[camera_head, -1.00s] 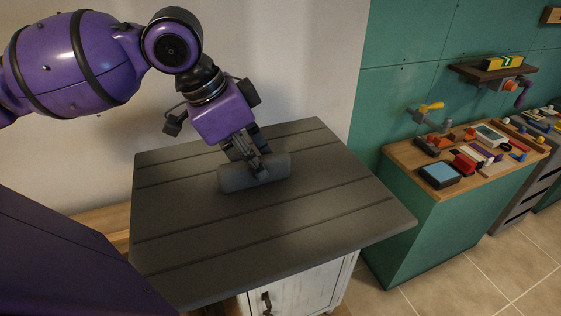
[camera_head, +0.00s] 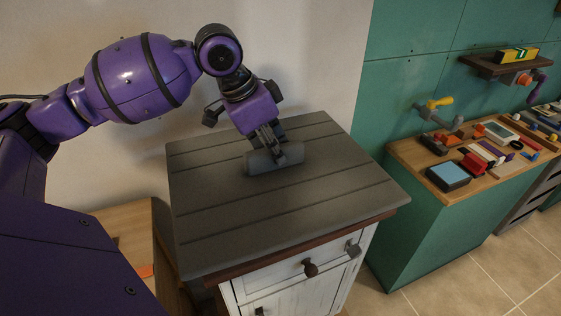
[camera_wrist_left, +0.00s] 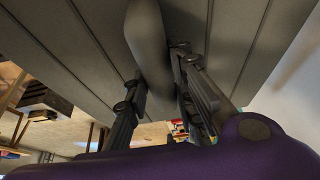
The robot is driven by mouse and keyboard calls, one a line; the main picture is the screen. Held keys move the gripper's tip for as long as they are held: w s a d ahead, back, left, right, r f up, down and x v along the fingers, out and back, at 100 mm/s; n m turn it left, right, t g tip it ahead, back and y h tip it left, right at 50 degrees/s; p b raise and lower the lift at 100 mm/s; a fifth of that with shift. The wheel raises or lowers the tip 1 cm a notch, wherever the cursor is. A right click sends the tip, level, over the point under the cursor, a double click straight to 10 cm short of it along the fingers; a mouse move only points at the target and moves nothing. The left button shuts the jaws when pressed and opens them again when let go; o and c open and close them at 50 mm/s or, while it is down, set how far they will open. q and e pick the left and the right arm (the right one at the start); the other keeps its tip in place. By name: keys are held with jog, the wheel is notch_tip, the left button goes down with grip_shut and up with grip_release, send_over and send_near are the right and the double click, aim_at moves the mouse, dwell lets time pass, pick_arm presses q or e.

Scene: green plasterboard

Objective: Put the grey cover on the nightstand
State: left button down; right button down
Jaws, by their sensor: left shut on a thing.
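The grey cover (camera_head: 290,200) is a planked dark board with a rounded grey bar handle (camera_head: 260,164) on top. It lies over the white nightstand (camera_head: 300,287), whose brown top edge shows as a strip under the cover's front edge. I cannot tell whether the cover rests fully on it or hangs slightly above. My left gripper (camera_head: 278,150) is shut on the handle from above. The left wrist view shows the fingers (camera_wrist_left: 160,95) on both sides of the handle (camera_wrist_left: 148,45), with the planks (camera_wrist_left: 70,45) behind. My right gripper is not in view.
A green workbench (camera_head: 415,235) with a wooden top and several small items stands at the right, under a dark shelf (camera_head: 490,66). A pale wall (camera_head: 310,60) stands behind the nightstand. A low wooden surface (camera_head: 125,225) is at the left. Tiled floor is free at the lower right.

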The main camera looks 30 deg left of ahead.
pick_arm(q)
jog(key=shift+w+f, duration=0.7)
jog(key=shift+w, duration=0.05)
jog(key=f, duration=0.3)
jog(key=shift+w+f, duration=0.25)
jog(key=shift+f, duration=0.1)
jog(key=c, duration=1.5)
grip_release()
jog(key=shift+f, duration=0.1)
